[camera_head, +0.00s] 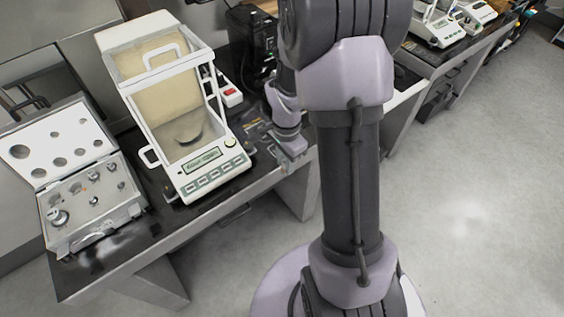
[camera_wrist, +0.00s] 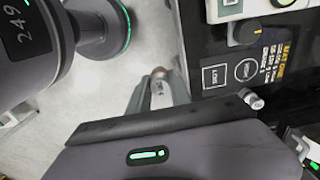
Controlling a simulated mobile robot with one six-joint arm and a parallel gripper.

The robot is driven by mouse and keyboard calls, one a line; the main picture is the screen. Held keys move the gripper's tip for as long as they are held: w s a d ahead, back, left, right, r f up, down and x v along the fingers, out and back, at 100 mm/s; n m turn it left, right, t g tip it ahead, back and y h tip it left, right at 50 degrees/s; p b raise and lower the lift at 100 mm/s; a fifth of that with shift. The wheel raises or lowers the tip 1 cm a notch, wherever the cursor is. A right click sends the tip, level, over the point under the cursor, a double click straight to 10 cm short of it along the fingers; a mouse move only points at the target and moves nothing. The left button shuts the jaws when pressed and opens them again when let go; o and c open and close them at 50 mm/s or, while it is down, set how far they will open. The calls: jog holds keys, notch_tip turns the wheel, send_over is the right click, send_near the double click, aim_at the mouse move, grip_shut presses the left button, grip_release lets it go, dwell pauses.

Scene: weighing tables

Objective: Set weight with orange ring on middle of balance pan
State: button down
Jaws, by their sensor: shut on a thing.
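The balance (camera_head: 205,178) stands on the dark table, with its chamber open toward the front. My gripper (camera_head: 294,151) is to the right of the balance, near the table's right end and outside the chamber. In the wrist view my gripper (camera_wrist: 158,80) has its fingers shut on a small rounded, pinkish-brown and metallic thing (camera_wrist: 158,73). This appears to be the weight, mostly hidden between the fingers; its orange ring cannot be made out clearly.
An open weight case (camera_head: 97,222) with several metal weights lies left of the balance. A small device with a red button (camera_head: 232,97) sits behind the balance's right side. A labelled black panel (camera_wrist: 232,68) is right of my fingers. Open floor (camera_head: 470,210) lies to the right.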

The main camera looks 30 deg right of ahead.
jog(key=shift+s, duration=0.3)
jog(key=w+a+r+n, duration=0.1)
jog(key=a+r+n, duration=0.1)
jog(key=a+n, duration=0.5)
jog(key=w+a+r+n, duration=0.2)
jog(key=a+n, duration=0.5)
jog(key=n, duration=0.3)
jog(key=shift+w, duration=0.25)
